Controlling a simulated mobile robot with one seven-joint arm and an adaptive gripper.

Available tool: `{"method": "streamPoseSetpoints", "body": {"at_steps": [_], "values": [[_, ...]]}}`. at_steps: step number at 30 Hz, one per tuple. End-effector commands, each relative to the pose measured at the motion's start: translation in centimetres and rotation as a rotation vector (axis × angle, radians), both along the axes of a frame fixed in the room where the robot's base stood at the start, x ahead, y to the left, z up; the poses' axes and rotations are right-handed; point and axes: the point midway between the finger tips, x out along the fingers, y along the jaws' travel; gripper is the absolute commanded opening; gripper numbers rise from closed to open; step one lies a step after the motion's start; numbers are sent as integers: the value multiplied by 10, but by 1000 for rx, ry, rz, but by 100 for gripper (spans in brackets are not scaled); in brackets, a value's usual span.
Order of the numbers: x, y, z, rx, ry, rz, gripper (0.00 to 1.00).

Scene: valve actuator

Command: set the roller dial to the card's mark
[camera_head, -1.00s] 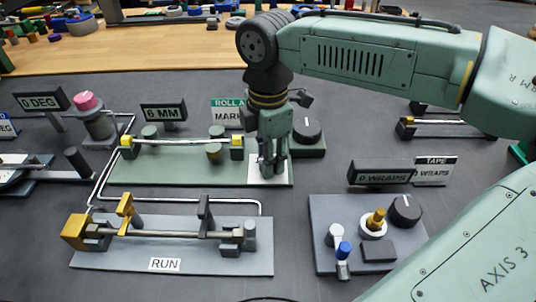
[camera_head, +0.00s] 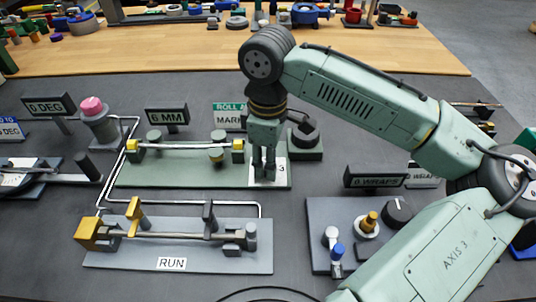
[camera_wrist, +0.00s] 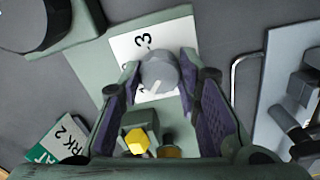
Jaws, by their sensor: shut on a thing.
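The roller dial (camera_wrist: 159,74) is a grey round knob with a pale pointer line. It stands on a white scale plate (camera_wrist: 128,50) where a "3" is readable; the other marks are covered. My gripper (camera_wrist: 158,82) is shut on the dial, one finger on each side. In the head view my gripper (camera_head: 265,172) points down at the green board's (camera_head: 150,175) right end and hides the dial.
A black knob (camera_head: 305,136) on a green block stands right of my gripper. A roller rod with yellow ends (camera_head: 185,145) lies to its left. A "6 MM" sign (camera_head: 167,116) stands behind. The RUN board (camera_head: 200,258) and the wraps board (camera_head: 320,220) lie in front.

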Motion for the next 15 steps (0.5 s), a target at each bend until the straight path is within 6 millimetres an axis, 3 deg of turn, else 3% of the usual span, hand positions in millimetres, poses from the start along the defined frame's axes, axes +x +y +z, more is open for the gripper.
{"method": "streamPoseSetpoints", "body": {"at_steps": [15], "values": [[0, 1, 0, 3, 1, -488, 3]]}}
